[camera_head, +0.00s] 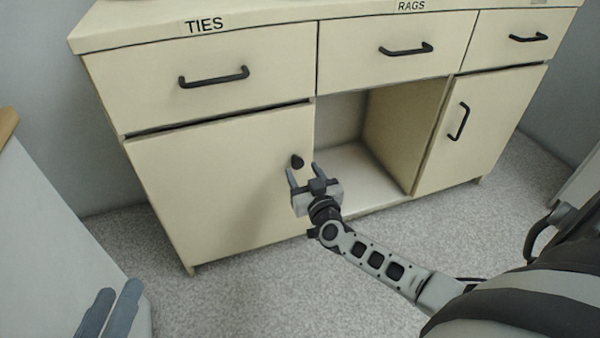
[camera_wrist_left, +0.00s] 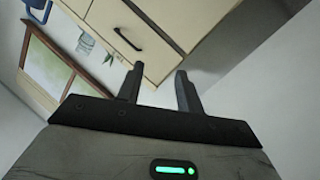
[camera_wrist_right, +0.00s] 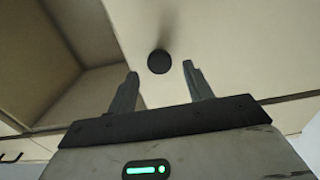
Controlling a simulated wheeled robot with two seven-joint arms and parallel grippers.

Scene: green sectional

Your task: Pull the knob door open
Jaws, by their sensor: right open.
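The knob door (camera_head: 220,180) is a cream cabinet door at the lower left of the cabinet, and it looks closed. Its small round dark knob (camera_head: 297,161) is near the upper right edge. My right gripper (camera_head: 303,172) is open and empty, just in front of and below the knob. In the right wrist view the knob (camera_wrist_right: 158,61) lies between the line of the two fingers, slightly beyond their tips, and the fingers do not clasp it. My left gripper (camera_head: 118,289) is at the bottom left, far from the door; its fingers stand apart and empty in the left wrist view (camera_wrist_left: 158,80).
Right of the door is an open compartment (camera_head: 352,180), then a door with a bar handle (camera_head: 459,121). Above are drawers with bar handles, including the TIES drawer (camera_head: 213,78). A white panel (camera_head: 50,240) stands at left. Carpet (camera_head: 300,280) in front is clear.

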